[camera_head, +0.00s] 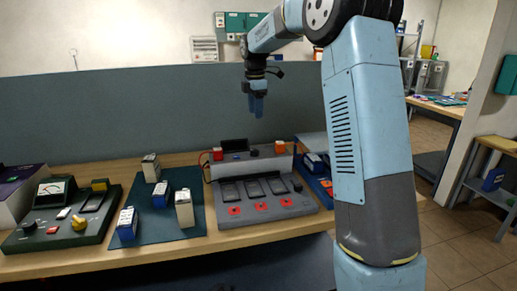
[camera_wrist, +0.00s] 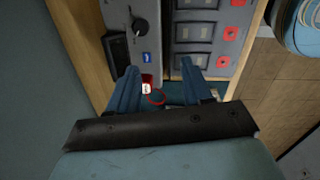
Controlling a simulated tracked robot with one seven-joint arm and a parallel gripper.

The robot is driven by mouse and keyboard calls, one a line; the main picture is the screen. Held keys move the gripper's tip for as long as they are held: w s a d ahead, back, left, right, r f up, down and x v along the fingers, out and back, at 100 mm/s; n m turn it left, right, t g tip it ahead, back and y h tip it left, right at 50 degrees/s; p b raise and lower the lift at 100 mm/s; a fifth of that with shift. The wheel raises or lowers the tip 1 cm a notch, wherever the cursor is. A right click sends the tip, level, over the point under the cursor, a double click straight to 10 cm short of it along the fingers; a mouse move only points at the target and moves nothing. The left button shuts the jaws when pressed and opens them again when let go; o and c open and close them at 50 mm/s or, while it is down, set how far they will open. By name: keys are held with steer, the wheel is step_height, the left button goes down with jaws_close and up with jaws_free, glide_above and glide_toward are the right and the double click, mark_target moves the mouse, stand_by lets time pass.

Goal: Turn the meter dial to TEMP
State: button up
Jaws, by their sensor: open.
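The dark green meter (camera_head: 60,215) sits at the left end of the bench. It has a white gauge face (camera_head: 52,189), a yellow knob (camera_head: 79,222) at its front and a black knob (camera_head: 29,226) at its left. Any TEMP marking is too small to read, and I cannot tell which knob is the dial. My gripper (camera_head: 256,105) is open and empty, pointing down high above the back of the grey charger, well to the right of the meter. In the wrist view, my gripper (camera_wrist: 160,68) shows two blue fingers apart; the meter is out of that view.
The grey charger (camera_head: 262,209) has three bays and red buttons; it also shows in the wrist view (camera_wrist: 225,45). A dark mat (camera_head: 170,229) with several upright batteries lies between meter and charger. A grey-blue partition (camera_head: 120,120) stands behind the bench.

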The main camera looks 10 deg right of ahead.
mark_target(254, 150)
steer(key=w+f+n, duration=0.3)
steer(key=w+f, duration=0.2)
steer(key=w, duration=0.1)
steer(key=shift+g, duration=0.4)
steer(key=f, duration=1.3)
steer(key=shift+s+d+f, duration=0.1)
steer(key=shift+s+d, duration=0.1)
steer(key=shift+d, duration=0.15)
